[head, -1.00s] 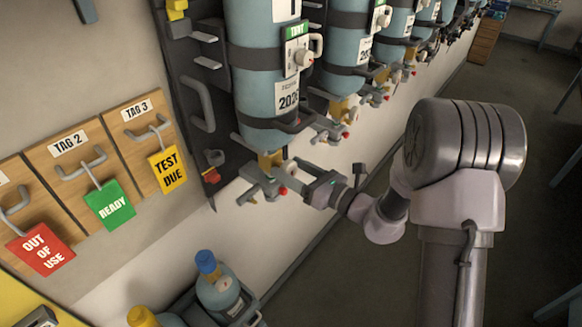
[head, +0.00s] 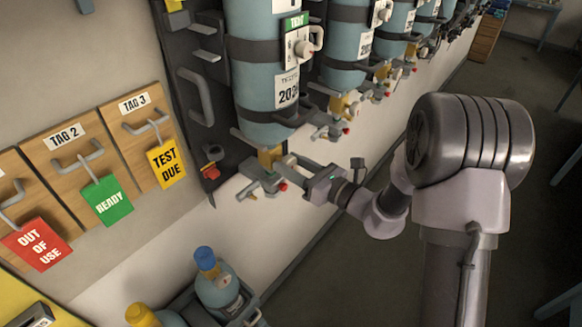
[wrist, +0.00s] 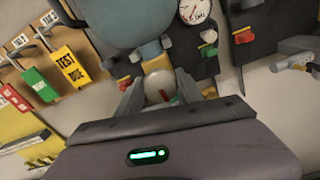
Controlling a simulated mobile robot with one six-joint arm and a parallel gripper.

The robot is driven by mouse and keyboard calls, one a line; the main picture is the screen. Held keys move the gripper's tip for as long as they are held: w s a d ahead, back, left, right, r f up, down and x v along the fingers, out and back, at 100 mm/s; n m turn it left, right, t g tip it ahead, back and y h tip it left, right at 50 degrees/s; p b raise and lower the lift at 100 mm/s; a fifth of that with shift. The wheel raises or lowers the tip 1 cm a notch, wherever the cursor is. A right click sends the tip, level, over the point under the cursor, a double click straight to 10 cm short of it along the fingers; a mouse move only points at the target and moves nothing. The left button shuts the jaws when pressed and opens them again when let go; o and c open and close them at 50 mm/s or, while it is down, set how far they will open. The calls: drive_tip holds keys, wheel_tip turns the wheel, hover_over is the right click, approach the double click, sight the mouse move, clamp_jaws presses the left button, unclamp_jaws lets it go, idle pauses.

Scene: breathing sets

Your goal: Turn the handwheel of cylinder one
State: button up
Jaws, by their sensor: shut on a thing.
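Cylinder one (head: 264,100) is the nearest pale blue cylinder, strapped upside down to a dark wall board. Its yellow valve (head: 268,158) hangs at the bottom. In the wrist view, the pale round handwheel (wrist: 158,86) with a red mark sits between my two fingers, below the yellow valve body. My gripper (head: 284,172) reaches in from the right and is shut on the handwheel; it also shows in the wrist view (wrist: 160,92). In the head view the handwheel is mostly hidden by the fingers and valve fittings.
More cylinders (head: 345,70) with valves hang in a row to the right. Hooks with a red OUT OF USE tag (head: 38,243), green READY tag (head: 107,200) and yellow TEST DUE tag (head: 166,164) are at left. Smaller cylinders (head: 218,285) stand below. The floor at right is open.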

drive_tip(key=n+b, duration=0.1)
drive_tip(key=b, duration=0.1)
drive_tip(key=n+b, duration=0.2)
drive_tip(key=shift+f+b, duration=0.3)
drive_tip(key=shift+f, duration=0.05)
drive_tip(key=n+b, duration=0.3)
drive_tip(key=b, duration=0.2)
drive_tip(key=shift+n, duration=0.4)
drive_tip(key=n+b, duration=0.2)
drive_tip(key=b, duration=0.2)
drive_tip(key=shift+s+a+n, duration=0.1)
drive_tip(key=shift+n, duration=0.3)
drive_tip(key=shift+r+n+b, duration=0.2)
drive_tip(key=shift+n+b, duration=0.4)
drive_tip(key=shift+b, duration=0.4)
drive_tip(key=shift+r, duration=0.1)
drive_tip(key=o, duration=1.4)
